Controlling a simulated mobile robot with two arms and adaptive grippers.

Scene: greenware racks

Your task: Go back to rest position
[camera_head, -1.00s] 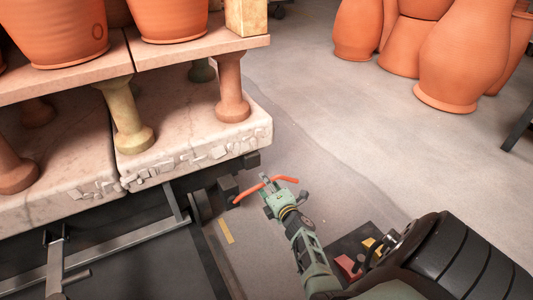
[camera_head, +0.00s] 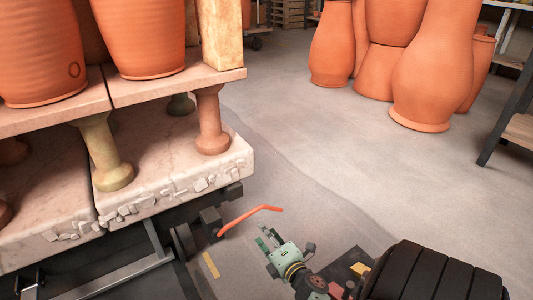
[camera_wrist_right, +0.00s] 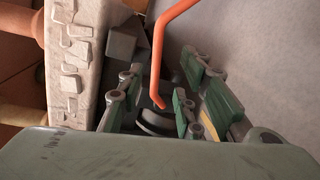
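My right gripper (camera_head: 265,250) hangs low over the floor, right of the rack's front corner. Its green fingers are apart and empty in the head view. The right wrist view shows the same open fingers (camera_wrist_right: 165,88). An orange bent rod (camera_head: 250,214) sticks out by the rack's dark base, just beyond the fingertips, with a small gap in the head view. In the wrist view the rod (camera_wrist_right: 163,45) runs down into the space between the fingers; I cannot tell its depth there. My left gripper is not in view.
The rack (camera_head: 180,185), with a thick chipped slab and stubby posts, carries large clay pots (camera_head: 140,35) on the left. Tall orange vases (camera_head: 430,75) stand at the back right. A dark-legged bench (camera_head: 498,125) is at the right edge. The floor (camera_head: 340,150) between is clear.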

